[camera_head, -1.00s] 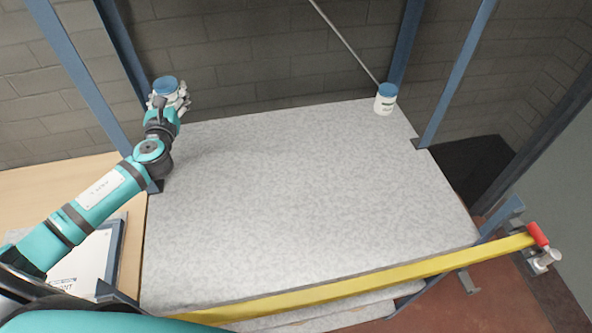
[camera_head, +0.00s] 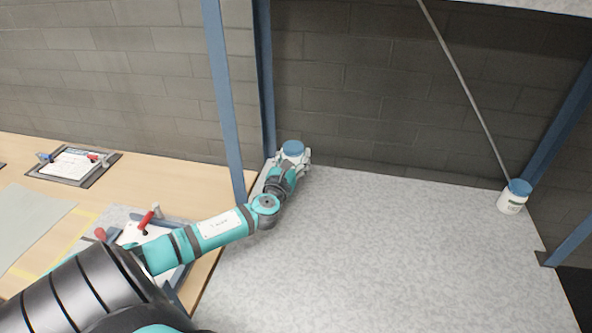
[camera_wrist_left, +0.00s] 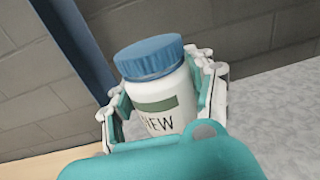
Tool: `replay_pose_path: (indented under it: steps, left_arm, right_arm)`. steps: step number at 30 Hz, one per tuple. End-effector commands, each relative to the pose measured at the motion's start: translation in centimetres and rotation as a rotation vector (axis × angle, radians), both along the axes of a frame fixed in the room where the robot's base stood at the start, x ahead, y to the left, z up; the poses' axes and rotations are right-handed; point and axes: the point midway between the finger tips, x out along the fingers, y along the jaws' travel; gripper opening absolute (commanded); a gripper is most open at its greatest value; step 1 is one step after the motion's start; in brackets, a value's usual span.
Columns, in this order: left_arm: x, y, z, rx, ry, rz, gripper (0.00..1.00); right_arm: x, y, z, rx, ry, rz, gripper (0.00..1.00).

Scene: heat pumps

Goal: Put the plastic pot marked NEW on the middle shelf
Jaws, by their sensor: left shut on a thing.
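My left gripper (camera_head: 287,168) is shut on a white plastic pot with a blue lid (camera_head: 292,149), near the back left corner of the grey speckled shelf (camera_head: 370,260). In the left wrist view the pot (camera_wrist_left: 160,92) stands between the two fingers (camera_wrist_left: 158,95), and its label reads NEW. The pot looks slightly tilted there. I cannot tell whether its base touches the shelf. My right gripper is not in view.
A second white pot with a blue lid (camera_head: 514,197) stands at the shelf's back right. Blue posts (camera_head: 222,95) rise at the shelf's left. A wooden table (camera_head: 120,180) with clamped boards (camera_head: 75,165) lies to the left. The shelf's middle is clear.

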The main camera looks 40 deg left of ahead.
Motion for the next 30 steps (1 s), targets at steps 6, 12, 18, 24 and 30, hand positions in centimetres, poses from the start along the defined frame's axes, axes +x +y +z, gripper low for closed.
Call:
replay_pose_path:
  steps: [6, 12, 18, 24, 30]
  left_arm:
    - [0.0, 0.0, -3.1, 0.0, 0.001, 0.001, 0.18]
    - [0.0, 0.0, -3.5, 0.0, -0.001, 0.0, 0.18]
    - [0.0, 0.0, -3.8, 0.0, 0.0, 0.0, 0.18]
    - [0.0, 0.0, -3.8, 0.0, 0.001, 0.0, 0.77]
    - [0.0, 0.0, -3.8, 0.0, 0.001, 0.0, 0.79]
  right_arm:
    - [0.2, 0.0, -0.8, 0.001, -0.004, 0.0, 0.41]
    - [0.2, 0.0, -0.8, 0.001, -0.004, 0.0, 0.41]
    - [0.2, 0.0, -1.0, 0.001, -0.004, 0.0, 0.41]
    - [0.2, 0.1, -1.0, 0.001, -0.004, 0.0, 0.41]
    - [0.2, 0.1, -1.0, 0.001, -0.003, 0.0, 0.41]
